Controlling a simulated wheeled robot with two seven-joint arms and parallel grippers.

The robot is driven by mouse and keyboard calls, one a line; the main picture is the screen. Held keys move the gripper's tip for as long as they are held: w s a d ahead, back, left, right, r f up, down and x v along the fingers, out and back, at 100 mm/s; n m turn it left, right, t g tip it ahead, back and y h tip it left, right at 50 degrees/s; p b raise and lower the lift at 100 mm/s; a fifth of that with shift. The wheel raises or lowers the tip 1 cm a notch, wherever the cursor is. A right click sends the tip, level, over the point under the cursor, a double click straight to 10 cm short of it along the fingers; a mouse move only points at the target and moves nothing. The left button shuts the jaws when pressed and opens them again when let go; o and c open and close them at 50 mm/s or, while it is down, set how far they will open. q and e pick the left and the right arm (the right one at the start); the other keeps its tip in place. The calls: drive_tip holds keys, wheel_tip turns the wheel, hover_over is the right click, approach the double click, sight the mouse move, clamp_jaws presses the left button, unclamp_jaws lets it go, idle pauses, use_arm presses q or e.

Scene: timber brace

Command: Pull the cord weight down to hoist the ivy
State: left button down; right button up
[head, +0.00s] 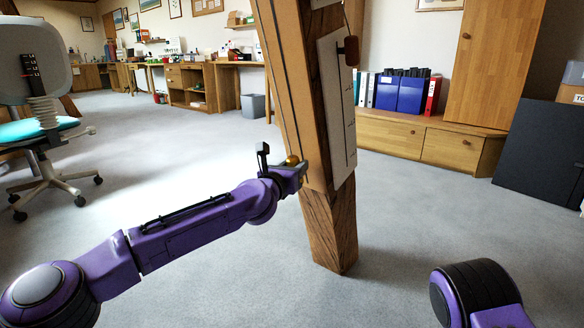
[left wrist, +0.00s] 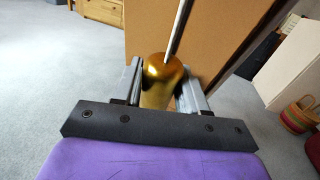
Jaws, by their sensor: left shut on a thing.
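The cord weight (left wrist: 158,85) is a shiny gold cylinder in the left wrist view, with a thin cord (left wrist: 179,28) rising from its top. My left gripper (left wrist: 160,92) is shut on it, one finger on each side. In the head view the gold top of the weight (head: 292,160) shows at my left gripper (head: 290,172), close beside the timber brace (head: 330,225). A dark cord line runs up along the tan panel on the brace. The ivy is not in view. My right gripper is not in view; only part of my right arm shows at the lower right.
A pale board with a brown knob (head: 348,50) is mounted on the brace's right side. An office chair (head: 40,100) stands at the left. A low wooden cabinet (head: 420,140) with binders is behind. A woven basket (left wrist: 299,114) shows at right in the wrist view. The floor around the brace is clear.

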use_arm(q)
drive_tip(key=shift+f, duration=0.3)
drive_tip(key=c, duration=1)
unclamp_jaws()
drive_tip(key=shift+d+f, duration=0.1)
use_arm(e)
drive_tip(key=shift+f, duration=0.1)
use_arm(q)
drive_tip(key=shift+r, duration=0.2)
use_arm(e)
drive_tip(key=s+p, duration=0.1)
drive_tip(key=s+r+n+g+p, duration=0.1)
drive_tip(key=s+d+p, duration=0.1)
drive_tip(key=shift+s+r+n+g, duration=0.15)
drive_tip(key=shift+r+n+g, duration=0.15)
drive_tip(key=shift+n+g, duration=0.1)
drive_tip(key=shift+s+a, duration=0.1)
use_arm(q)
drive_tip(key=v, duration=1)
drive_tip(key=shift+s+f, duration=0.1)
drive_tip(key=shift+s, duration=0.1)
